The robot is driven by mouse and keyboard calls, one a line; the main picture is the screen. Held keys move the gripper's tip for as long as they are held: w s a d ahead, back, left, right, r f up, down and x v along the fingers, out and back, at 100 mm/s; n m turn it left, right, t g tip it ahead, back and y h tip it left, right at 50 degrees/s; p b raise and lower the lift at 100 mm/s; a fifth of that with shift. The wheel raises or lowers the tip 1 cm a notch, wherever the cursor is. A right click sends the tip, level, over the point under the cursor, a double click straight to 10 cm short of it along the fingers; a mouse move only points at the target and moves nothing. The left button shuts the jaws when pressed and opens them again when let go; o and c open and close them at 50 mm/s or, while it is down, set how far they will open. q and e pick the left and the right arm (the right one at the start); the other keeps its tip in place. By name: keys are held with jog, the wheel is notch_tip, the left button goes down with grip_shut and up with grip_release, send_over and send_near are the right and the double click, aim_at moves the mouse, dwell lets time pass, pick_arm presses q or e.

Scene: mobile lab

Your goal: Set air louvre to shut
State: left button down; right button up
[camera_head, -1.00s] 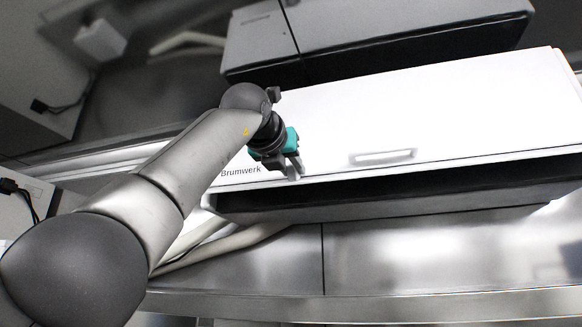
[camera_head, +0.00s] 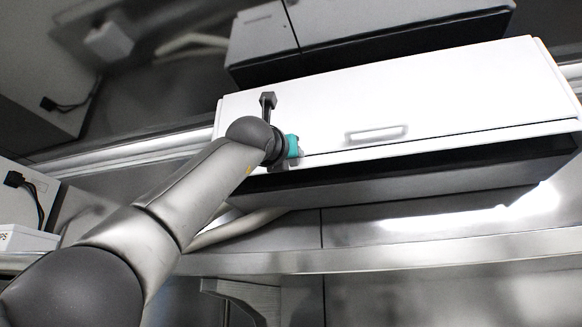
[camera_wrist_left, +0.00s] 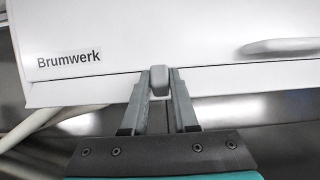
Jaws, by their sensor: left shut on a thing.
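A white wall unit (camera_head: 450,95) has a hinged-looking front panel and a narrow white strip (camera_head: 430,143) along its lower edge. In the left wrist view, the unit's front (camera_wrist_left: 185,35) carries the label "Brumwerk". A small grey tab (camera_wrist_left: 159,78) stands out at the seam between panel and strip. My left gripper (camera_wrist_left: 159,85) is shut on this tab, one finger on each side. In the head view my left gripper (camera_head: 290,161) is at the unit's lower edge, left of the handle; the tab cannot be made out there. My right gripper is not in view.
A pale bar handle (camera_head: 376,133) sits on the front panel, right of my left gripper. A grey cabinet (camera_head: 400,25) is beyond the unit. A pale hose (camera_head: 235,229) runs under the unit's left end. A metal ledge (camera_head: 400,239) lies below.

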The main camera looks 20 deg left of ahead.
pick_arm(q)
jog(key=shift+w+f+t+b, duration=0.15)
jog(key=shift+f+t+b, duration=0.45)
jog(key=shift+t+b, duration=0.85)
jog(key=c, duration=0.7)
grip_release()
jog(key=shift+s+f+b, duration=0.3)
jog(key=shift+f+b, duration=0.05)
jog(key=shift+b, duration=0.5)
jog(key=shift+r+b+v, duration=0.2)
jog(key=shift+b+v, duration=6.95)
